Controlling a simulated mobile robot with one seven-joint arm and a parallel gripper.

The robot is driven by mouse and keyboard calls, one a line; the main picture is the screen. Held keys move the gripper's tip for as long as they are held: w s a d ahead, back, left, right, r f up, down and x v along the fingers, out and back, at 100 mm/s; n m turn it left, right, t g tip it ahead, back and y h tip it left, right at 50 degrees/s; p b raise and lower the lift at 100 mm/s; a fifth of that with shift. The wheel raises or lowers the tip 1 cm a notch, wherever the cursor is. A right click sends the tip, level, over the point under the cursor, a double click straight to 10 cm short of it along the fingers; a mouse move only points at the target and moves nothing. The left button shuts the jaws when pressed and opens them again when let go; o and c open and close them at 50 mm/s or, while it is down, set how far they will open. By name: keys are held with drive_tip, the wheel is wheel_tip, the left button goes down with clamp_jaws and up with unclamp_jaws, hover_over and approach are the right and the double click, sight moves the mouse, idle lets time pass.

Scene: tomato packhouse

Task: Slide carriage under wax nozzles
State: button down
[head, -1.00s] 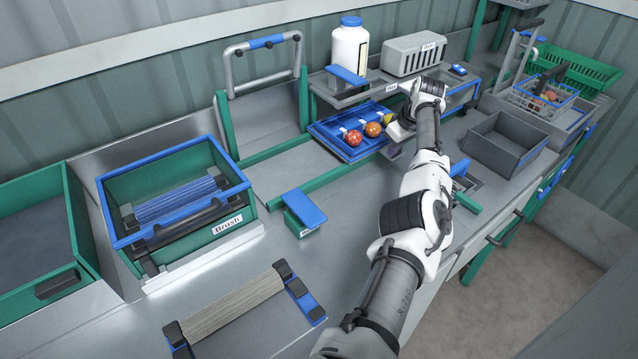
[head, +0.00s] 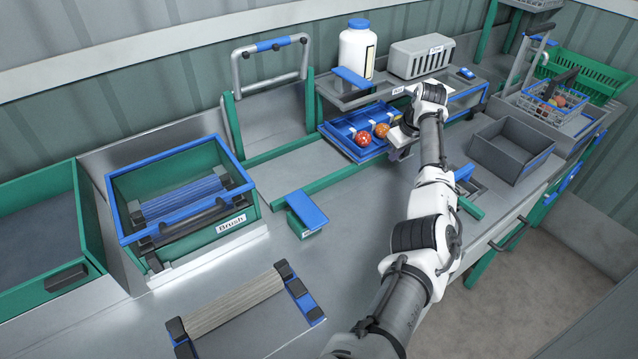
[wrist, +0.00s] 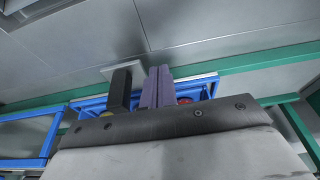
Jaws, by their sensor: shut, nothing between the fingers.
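The carriage appears to be the blue tray (head: 333,137) on green rails (head: 262,158), left of my gripper. Red and orange tomatoes (head: 363,139) lie in it; a yellow one is mostly hidden behind my wrist. My gripper (head: 400,154) is low at the tray's right end. In the wrist view its purple fingers (wrist: 159,86) are shut together, with a dark upright block (wrist: 120,91) close beside them on the left. Whether they touch it I cannot tell. The blue tray edge (wrist: 95,103) shows behind. No nozzles can be made out under the metal shelf (head: 349,98).
A white bottle (head: 357,48) and a grey slotted box (head: 421,57) stand on the shelf above. A grey bin (head: 513,150) is right of my arm. The rails left of the tray look clear, up to the brush box (head: 183,195).

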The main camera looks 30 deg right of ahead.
drive_tip(key=s+r, duration=0.5)
drive_tip(key=r, duration=0.2)
drive_tip(key=shift+d, duration=0.4)
drive_tip(key=shift+f, duration=0.1)
